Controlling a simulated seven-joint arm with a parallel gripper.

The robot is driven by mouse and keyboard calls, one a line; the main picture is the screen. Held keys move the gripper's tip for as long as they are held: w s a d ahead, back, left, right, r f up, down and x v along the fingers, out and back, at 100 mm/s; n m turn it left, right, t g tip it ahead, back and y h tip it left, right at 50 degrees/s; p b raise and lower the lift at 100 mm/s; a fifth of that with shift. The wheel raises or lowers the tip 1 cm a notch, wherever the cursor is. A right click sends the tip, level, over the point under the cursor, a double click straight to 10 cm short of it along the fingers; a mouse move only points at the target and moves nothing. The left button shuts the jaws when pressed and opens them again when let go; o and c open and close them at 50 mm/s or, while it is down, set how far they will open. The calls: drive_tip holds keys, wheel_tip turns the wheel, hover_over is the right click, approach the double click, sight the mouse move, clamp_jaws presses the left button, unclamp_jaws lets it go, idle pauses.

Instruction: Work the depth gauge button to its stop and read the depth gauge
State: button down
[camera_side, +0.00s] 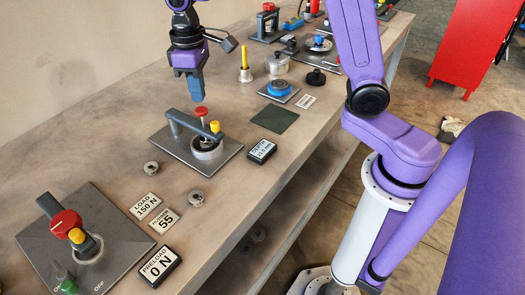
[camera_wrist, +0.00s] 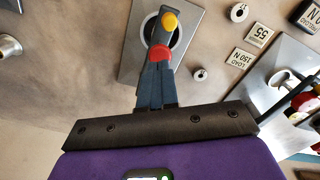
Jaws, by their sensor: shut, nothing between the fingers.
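The depth gauge stands on a grey plate (camera_side: 226,157) mid-bench, with a dark arm over a round ring (camera_side: 207,149). A red button (camera_side: 201,111) sticks up from the arm, and a yellow knob (camera_side: 214,127) sits at the arm's end. The depth display (camera_side: 262,151) beside the plate reads DEPTH and a small value in mm, too small to read surely. My gripper (camera_side: 196,94) is shut and empty, pointing down just above the red button with a small gap. In the wrist view the red button (camera_wrist: 160,54) shows at the tips of the fingers; contact cannot be told there.
At front left is a plate with a red knob (camera_side: 66,223) and lever; the PRELOAD display (camera_side: 157,268) reads 0 N. Plaques read LOAD 150 N (camera_side: 146,207) and 55 (camera_side: 164,221). A green mat (camera_side: 275,119), pots and other fixtures lie further back.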

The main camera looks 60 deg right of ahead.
sight(201, 110)
drive_tip(key=shift+f, duration=2.25)
drive_tip(key=shift+r, duration=1.6)
drive_tip(key=shift+r, duration=0.1)
drive_tip(key=shift+r, duration=1.4)
